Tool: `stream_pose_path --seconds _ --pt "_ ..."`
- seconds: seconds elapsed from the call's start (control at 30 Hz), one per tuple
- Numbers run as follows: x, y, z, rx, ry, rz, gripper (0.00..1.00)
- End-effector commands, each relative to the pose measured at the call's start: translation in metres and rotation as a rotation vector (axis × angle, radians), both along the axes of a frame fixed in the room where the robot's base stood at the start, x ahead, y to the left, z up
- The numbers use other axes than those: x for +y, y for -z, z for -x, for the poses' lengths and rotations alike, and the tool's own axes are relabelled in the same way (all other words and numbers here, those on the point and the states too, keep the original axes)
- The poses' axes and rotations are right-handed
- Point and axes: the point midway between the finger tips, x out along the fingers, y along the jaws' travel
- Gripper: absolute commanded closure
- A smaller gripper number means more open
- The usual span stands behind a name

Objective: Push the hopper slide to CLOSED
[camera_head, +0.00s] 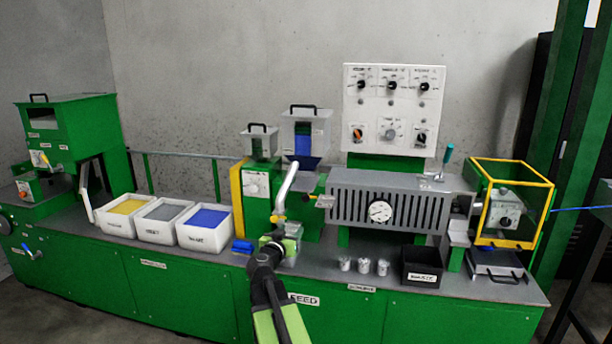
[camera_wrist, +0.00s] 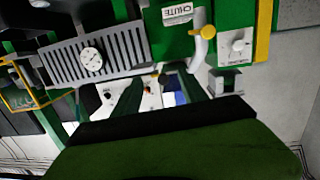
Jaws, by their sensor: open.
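The grey hopper (camera_head: 318,128) with a black top handle and a blue front stands at the back of the feed machine. A smaller grey hopper (camera_head: 260,140) stands left of it. A yellow knob (camera_head: 313,197) shows below the larger hopper; I cannot tell whether it belongs to the slide, and the slide's position is not readable. My gripper (camera_head: 272,243) is in front of the feed machine, below the pale bent pipe (camera_head: 287,184). In the upside-down wrist view my gripper (camera_wrist: 163,84) is open, with blue and a white panel behind the gap. No contact is visible.
The grey barrel housing (camera_head: 350,205) with a round gauge lies to the right. Three white bins (camera_head: 205,240) stand left on the green bench. Small metal cups (camera_head: 364,266) and a black box (camera_head: 421,270) sit along the front edge. The control panel (camera_head: 393,105) is behind.

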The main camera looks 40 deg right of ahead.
Motion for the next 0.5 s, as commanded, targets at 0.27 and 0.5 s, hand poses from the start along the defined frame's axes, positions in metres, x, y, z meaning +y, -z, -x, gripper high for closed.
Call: stream_pose_path --seconds 0.27,0.5 --pt "-0.03 -0.048 -0.002 -0.091 -0.065 0.082 0.5" --pt "-0.056 -0.047 -0.02 -0.09 -0.062 0.081 0.5"
